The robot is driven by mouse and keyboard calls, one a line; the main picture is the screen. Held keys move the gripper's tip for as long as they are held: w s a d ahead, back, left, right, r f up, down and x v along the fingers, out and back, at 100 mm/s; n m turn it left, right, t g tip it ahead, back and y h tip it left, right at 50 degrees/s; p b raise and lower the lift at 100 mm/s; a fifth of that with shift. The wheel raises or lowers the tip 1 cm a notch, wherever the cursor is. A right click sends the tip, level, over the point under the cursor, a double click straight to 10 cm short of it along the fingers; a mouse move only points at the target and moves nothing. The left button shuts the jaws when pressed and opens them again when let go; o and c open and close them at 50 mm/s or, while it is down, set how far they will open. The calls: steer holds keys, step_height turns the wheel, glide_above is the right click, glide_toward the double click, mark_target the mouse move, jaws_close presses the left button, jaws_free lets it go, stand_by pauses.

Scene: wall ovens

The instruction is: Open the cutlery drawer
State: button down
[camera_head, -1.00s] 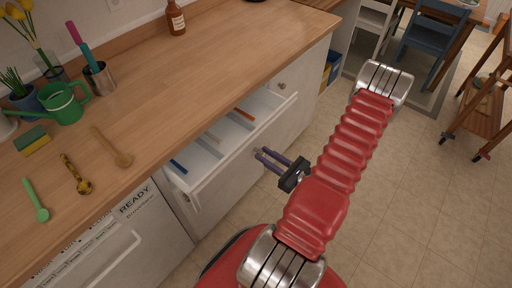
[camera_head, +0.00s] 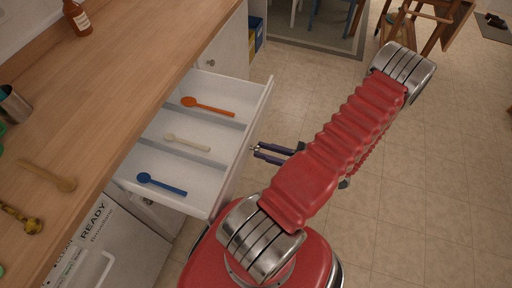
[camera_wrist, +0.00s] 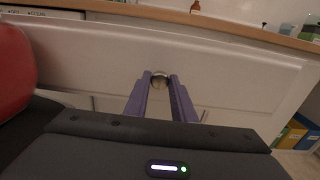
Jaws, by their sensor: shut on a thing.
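The cutlery drawer (camera_head: 232,166) is white and stands pulled well out from under the wooden counter. In its compartments lie an orange spoon (camera_head: 208,106), a cream spoon (camera_head: 187,143) and a blue spoon (camera_head: 161,185). My gripper (camera_head: 252,151) is at the middle of the drawer front. In the wrist view its two purple fingers (camera_wrist: 160,84) are closed on the round metal knob (camera_wrist: 160,76) of the drawer front (camera_wrist: 80,60). The fingers cover part of the knob.
The counter (camera_head: 110,70) holds a brown bottle (camera_head: 77,18), a metal cup (camera_head: 12,104) and a wooden spoon (camera_head: 48,176). A dishwasher (camera_head: 112,245) is below it.

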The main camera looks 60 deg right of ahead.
steer(key=shift+s, duration=0.3)
steer(key=c, duration=1.5)
jaws_free()
steer(key=shift+s, duration=0.1)
steer(key=s+d, duration=0.1)
steer(key=s, duration=0.8)
steer(key=s+d, duration=0.1)
steer(key=s, duration=0.3)
steer(key=shift+s+d, duration=0.15)
steer(key=shift+d, duration=0.15)
steer(key=shift+f, duration=0.1)
